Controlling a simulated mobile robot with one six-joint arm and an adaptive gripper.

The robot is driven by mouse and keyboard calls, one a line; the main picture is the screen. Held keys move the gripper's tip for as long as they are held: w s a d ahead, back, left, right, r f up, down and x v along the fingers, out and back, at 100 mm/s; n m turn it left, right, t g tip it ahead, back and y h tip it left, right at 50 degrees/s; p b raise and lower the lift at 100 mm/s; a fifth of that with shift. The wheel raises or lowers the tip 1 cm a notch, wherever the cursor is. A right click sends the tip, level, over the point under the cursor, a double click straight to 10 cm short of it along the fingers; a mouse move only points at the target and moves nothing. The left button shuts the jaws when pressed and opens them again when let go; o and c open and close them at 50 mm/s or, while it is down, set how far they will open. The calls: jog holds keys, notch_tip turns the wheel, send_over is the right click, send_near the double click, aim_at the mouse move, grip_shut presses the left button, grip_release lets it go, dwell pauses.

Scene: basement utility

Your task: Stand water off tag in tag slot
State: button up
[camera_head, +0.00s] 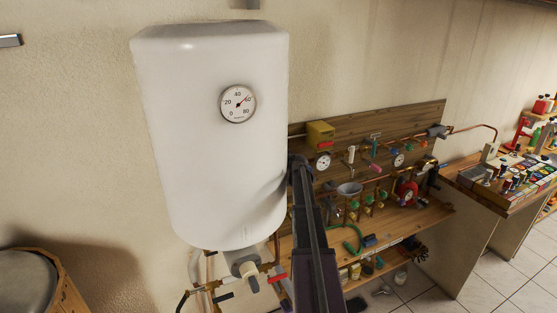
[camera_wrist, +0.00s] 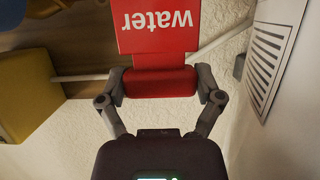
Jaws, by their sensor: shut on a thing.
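The red tag (camera_wrist: 160,32) shows in the wrist view with the white word "water" upside down. Its top runs out of the picture, so any other wording is cut off. My gripper (camera_wrist: 160,84) is shut on the tag's thick red base, one finger on each side. In the head view my dark arm (camera_head: 312,245) reaches up beside the white tank, and I cannot make out the tag there. I cannot pick out the tag slot in either view.
The white water tank (camera_head: 215,140) with a dial stands close left of my arm. A wooden bench (camera_head: 415,220) carries valves, gauges and a funnel. A yellow box (camera_head: 320,133) is on its back board; a yellow box (camera_wrist: 25,95) also shows left in the wrist view, opposite a slotted white panel (camera_wrist: 268,60).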

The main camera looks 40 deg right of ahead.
jog(key=shift+f+b, duration=2.6)
jog(key=shift+f, duration=0.05)
jog(key=o, duration=0.9)
jog(key=shift+r, duration=0.1)
jog(key=shift+c, duration=0.2)
jog(key=shift+r, duration=0.2)
notch_tip(320, 180, up, 10)
jog(key=p, duration=1)
jog(key=shift+f, duration=0.2)
dwell(0.4)
